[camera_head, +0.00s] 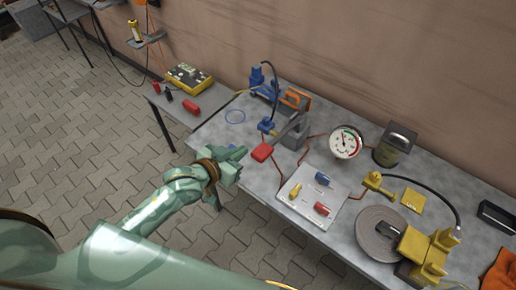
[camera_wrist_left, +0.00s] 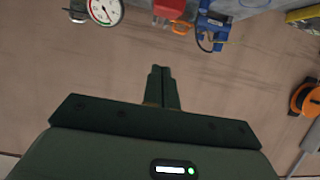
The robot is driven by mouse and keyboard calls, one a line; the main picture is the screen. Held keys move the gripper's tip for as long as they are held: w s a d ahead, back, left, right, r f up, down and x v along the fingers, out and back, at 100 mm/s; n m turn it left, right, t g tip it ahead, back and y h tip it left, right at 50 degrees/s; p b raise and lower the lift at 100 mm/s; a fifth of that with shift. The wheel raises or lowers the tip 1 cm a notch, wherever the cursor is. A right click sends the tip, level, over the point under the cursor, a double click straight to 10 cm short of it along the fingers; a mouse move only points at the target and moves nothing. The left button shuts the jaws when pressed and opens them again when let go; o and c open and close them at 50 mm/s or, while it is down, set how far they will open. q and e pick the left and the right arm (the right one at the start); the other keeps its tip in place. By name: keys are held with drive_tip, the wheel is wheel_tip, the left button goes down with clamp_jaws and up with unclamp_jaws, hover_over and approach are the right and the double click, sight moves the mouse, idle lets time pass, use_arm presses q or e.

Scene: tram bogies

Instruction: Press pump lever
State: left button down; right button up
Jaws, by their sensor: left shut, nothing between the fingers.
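A grey hand pump (camera_head: 295,135) stands on the workbench, left of the pressure gauge (camera_head: 346,142). What looks like its lever ends in a red grip (camera_head: 262,152), low over the bench and pointing toward my side. My left gripper (camera_head: 240,153) is just left of the red grip, with a small gap seen between them in the head view. Its fingers are shut and empty, and they also show shut in the left wrist view (camera_wrist_left: 160,78). The gauge (camera_wrist_left: 105,8) and a red part (camera_wrist_left: 168,8) show at that view's top edge. My right gripper is not in view.
The workbench (camera_head: 225,128) also bears a blue device (camera_head: 262,83), a white plate with coloured parts (camera_head: 305,196), a dark can (camera_head: 395,145), a grey disc (camera_head: 375,232) and a yellow device (camera_head: 430,250). A small side table (camera_head: 215,98) holds a yellow box. Paved floor lies in front.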

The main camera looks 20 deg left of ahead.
use_arm(q)
drive_tip(key=b, duration=0.2)
hover_over(258, 154)
drive_tip(key=w, duration=0.1)
wheel_tip(258, 154, down, 4)
drive_tip(key=shift+d+f, duration=0.1)
drive_tip(key=shift+d, duration=0.05)
drive_tip(key=shift+s+f+b, duration=0.15)
drive_tip(key=shift+f+b, duration=0.1)
drive_tip(key=shift+f, duration=0.35)
drive_tip(key=shift+s+f+b, duration=0.15)
drive_tip(key=shift+f+b, duration=0.05)
drive_tip(key=shift+f, duration=0.35)
drive_tip(key=shift+s+f, duration=0.1)
drive_tip(key=shift+f, duration=0.4)
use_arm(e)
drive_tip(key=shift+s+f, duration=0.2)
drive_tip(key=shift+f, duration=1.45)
use_arm(q)
drive_tip(key=shift+a, duration=0.2)
